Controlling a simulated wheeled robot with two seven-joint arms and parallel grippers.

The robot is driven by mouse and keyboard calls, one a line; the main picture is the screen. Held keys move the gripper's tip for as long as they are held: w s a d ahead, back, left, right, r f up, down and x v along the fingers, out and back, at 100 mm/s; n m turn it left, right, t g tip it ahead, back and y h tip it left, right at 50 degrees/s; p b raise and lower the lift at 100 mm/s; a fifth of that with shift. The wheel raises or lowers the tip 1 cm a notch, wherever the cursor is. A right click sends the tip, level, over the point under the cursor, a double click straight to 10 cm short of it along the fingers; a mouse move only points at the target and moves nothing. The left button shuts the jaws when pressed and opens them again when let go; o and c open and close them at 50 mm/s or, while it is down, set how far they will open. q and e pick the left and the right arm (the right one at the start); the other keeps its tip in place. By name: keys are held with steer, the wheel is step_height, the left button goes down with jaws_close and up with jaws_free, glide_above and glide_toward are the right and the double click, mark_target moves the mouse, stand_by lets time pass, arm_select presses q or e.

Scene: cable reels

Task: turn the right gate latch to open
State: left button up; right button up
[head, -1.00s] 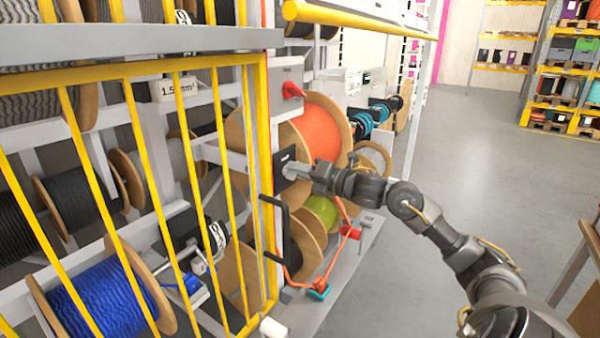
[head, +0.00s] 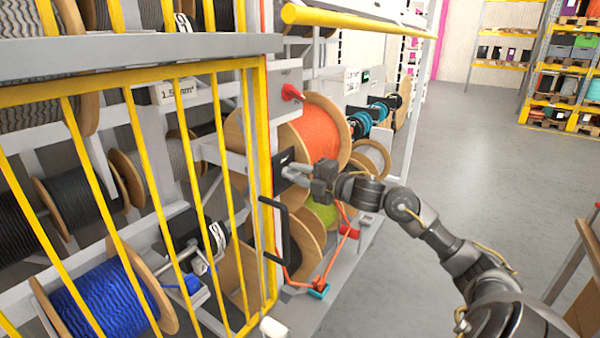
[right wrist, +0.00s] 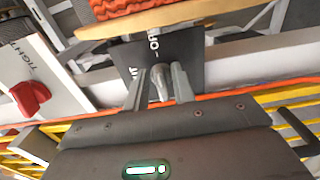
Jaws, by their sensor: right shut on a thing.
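The right gate latch shows as a grey metal piece (right wrist: 157,82) on a black plate with white lettering (right wrist: 193,58) in the right wrist view. In the head view the black plate (head: 283,160) sits just right of the yellow gate's (head: 264,150) edge post. My right gripper (head: 291,173) reaches the plate from the right. Its fingers (right wrist: 160,76) are shut on the latch, one on each side. The fingers and gripper body hide part of the latch, so its exact angle is hard to tell. My left gripper is in neither view.
A red knob (head: 291,92) on a grey panel is above the plate. A large orange reel (head: 318,135) stands close behind my gripper. A black gate handle (head: 283,230) and an orange strap (head: 332,265) are below. The floor (head: 450,130) to the right is clear.

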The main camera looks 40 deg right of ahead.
stand_by(0.5)
steer(key=o, duration=0.7)
steer(key=shift+c, duration=0.2)
steer(key=b+v, duration=0.4)
steer(key=v, duration=0.6)
steer(key=shift+s+d, duration=0.15)
steer(key=shift+s, duration=0.2)
